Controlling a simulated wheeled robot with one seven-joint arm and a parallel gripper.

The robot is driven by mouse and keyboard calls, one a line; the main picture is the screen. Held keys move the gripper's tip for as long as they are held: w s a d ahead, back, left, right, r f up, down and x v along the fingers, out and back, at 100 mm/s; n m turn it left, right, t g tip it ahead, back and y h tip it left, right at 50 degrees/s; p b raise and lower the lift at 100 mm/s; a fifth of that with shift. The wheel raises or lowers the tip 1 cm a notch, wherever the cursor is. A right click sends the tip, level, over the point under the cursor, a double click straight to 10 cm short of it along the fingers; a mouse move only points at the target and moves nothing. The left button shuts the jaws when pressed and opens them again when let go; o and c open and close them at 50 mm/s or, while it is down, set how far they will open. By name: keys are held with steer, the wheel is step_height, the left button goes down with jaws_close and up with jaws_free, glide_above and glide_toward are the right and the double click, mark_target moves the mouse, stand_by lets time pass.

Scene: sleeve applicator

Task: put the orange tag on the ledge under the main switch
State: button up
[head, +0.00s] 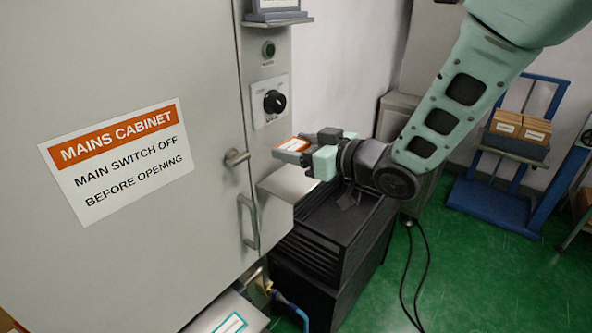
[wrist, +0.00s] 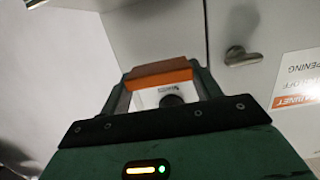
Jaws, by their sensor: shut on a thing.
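The orange tag (head: 293,145) is held at the tip of my gripper (head: 308,149), with its white face and orange edge showing. In the wrist view, the tag's orange edge (wrist: 160,74) spans between the two fingers of my gripper (wrist: 163,86). The main switch (head: 274,101), a black knob on a white plate, is on the cabinet's narrow panel, above and left of the tag. The knob also shows below the tag in the wrist view (wrist: 171,101). A pale flat surface (head: 287,184) juts out below the tag; I cannot tell whether it is the ledge.
The grey mains cabinet (head: 120,50) with its door handle (head: 247,218) stands close on the left. A higher shelf (head: 277,19) holds another sign. A black slatted unit (head: 335,235) stands below my gripper. A blue rack (head: 500,190) with boxes is at right.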

mark_target(298, 182)
steer(key=shift+f+p, duration=0.55)
steer(key=shift+f, duration=2.85)
steer(key=shift+f+b, duration=0.2)
steer(key=shift+b, duration=0.1)
steer(key=o, duration=1)
steer(key=shift+r, duration=0.15)
